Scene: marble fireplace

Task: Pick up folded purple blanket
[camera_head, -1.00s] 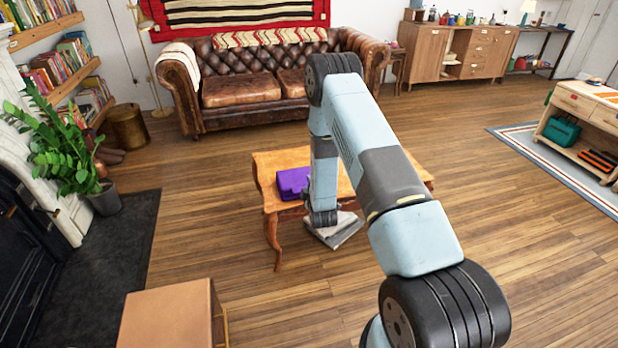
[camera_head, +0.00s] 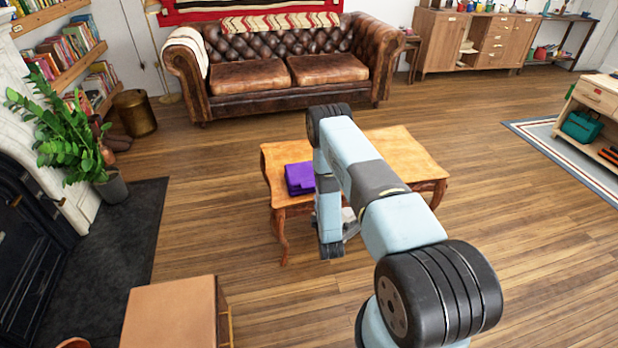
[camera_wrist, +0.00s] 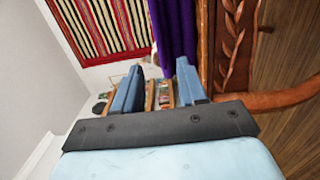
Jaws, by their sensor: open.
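The folded purple blanket (camera_head: 299,178) lies on the left part of the wooden table (camera_head: 405,150) in the head view, near its front edge. In the wrist view the blanket (camera_wrist: 174,28) shows as a purple strip beyond my gripper (camera_wrist: 159,66), beside the table's carved edge (camera_wrist: 235,40). My gripper is open, with nothing held between its two blue fingers. The blanket's near end lines up with the gap and the right finger; I cannot tell whether they touch. In the head view my arm hides most of the gripper, low in front of the table.
A brown leather sofa (camera_head: 285,75) stands behind the table. A brown box-like piece (camera_head: 170,312) is at the front left, and a potted plant (camera_head: 70,140) stands by the fireplace. Open wood floor lies right of the table.

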